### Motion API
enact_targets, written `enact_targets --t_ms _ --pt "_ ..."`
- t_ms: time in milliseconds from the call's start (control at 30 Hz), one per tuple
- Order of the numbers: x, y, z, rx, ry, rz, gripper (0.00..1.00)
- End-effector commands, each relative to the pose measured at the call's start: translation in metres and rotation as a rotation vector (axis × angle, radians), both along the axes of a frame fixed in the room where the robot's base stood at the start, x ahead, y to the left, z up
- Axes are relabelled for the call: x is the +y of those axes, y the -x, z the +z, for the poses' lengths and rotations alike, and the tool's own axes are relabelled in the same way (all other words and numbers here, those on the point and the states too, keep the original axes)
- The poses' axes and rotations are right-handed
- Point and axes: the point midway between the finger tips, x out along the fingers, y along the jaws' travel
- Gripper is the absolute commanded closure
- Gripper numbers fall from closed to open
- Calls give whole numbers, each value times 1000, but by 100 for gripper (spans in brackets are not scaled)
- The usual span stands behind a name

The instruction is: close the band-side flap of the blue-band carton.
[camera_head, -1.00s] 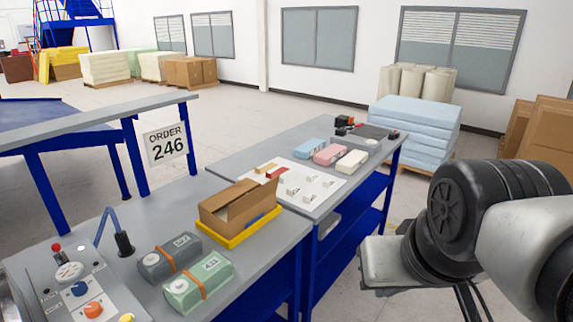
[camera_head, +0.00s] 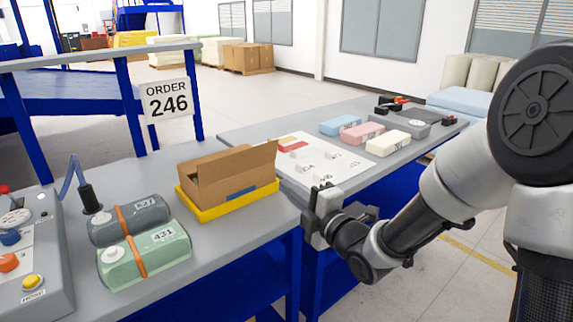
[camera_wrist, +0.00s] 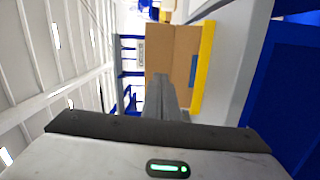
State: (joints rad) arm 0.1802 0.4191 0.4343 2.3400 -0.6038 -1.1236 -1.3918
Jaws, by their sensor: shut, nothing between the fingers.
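The blue-band carton (camera_head: 208,187) is a brown box in a yellow tray (camera_head: 210,213) on the grey bench. Its blue band (camera_head: 240,193) shows low on the near face. A flap (camera_head: 250,166) stands up, tilted, along its right part; other flaps are hard to tell apart. In the wrist view the carton (camera_wrist: 178,62) lies ahead of my fingers, with the blue band (camera_wrist: 193,71) beside the yellow tray edge (camera_wrist: 206,60). My gripper (camera_head: 325,197) is shut and empty, to the right of the carton and apart from it. It also shows in the wrist view (camera_wrist: 161,80).
A green roll (camera_head: 150,257) and a grey roll (camera_head: 128,220) lie left of the carton, near a control panel (camera_head: 30,260). A white board (camera_head: 325,165) with small blocks and blue, pink and cream foam blocks (camera_head: 388,143) lie on the bench to the right.

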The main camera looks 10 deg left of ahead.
Motion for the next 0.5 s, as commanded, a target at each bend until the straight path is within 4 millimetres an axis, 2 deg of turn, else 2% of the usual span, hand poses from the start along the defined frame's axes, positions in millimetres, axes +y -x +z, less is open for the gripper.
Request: enact_targets --t_ms 33,267,367,500 --pt "9 4 -16 -60 -33 34 100" --pt "24 17 -9 -233 -116 86 100" --pt "31 12 -5 -244 -121 86 100" --pt "49 -4 2 -244 -122 87 100"
